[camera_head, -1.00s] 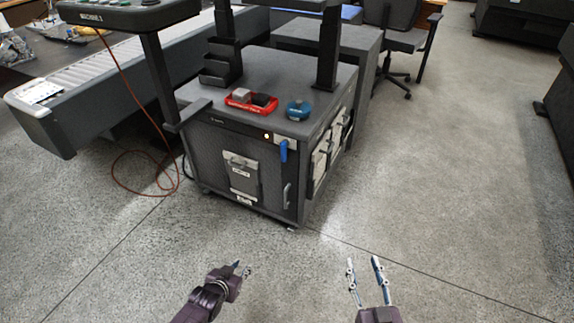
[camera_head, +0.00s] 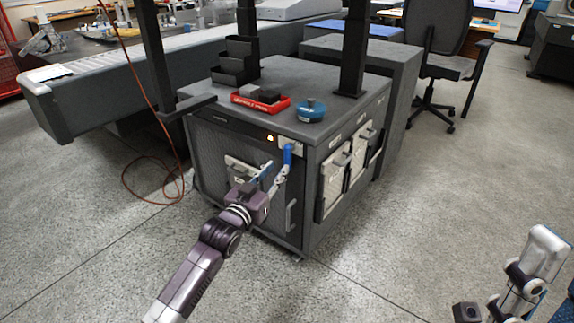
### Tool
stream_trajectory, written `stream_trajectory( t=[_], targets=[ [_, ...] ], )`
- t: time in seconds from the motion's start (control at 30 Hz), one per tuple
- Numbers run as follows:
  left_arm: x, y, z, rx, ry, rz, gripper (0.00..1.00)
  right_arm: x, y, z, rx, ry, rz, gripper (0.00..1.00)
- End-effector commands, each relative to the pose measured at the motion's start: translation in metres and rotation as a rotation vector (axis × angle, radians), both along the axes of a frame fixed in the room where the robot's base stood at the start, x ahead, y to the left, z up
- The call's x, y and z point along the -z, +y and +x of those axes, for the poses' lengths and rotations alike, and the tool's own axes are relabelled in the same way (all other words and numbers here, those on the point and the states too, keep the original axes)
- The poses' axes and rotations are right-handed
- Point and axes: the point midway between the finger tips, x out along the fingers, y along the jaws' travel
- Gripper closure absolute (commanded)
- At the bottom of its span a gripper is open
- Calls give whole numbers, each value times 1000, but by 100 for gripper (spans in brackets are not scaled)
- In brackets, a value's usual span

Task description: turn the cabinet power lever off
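The blue power lever (camera_head: 288,153) is upright on the upper right of the dark cabinet's front (camera_head: 215,140), beside a small lit amber lamp (camera_head: 270,138). My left gripper (camera_head: 276,170) is in front of the cabinet, at the lever's lower left. Its two fingers are apart, with a gap between them and nothing visibly held. One fingertip is close to the lever's lower end; I cannot tell whether they touch. My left arm hides part of the cabinet front.
A red tray (camera_head: 277,108) and a blue round object (camera_head: 311,109) sit on the cabinet top. Dark posts rise from it. An orange cable (camera_head: 150,160) hangs and coils on the floor at left. An office chair (camera_head: 446,65) stands behind right. The floor to the right is clear.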

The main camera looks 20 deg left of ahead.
Motion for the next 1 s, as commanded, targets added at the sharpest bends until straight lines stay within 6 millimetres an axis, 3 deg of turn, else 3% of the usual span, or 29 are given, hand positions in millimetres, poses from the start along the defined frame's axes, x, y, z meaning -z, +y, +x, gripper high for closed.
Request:
stream_trajectory(
  t=[0.1,0.43,0.83,1.0],
  targets=[
    [2,-3,18,-1,-1,0,75,8,0,1,1,-5,0,60],
    [2,-9,59,0,1,1,75,-2,3,5,4,-70,-8,60],
    [1,-11,66,0,3,0,75,-6,3,5,5,-79,-10,60],
    [1,-10,66,0,3,0,91,-6,4,5,5,-79,-10,60]
  ],
)
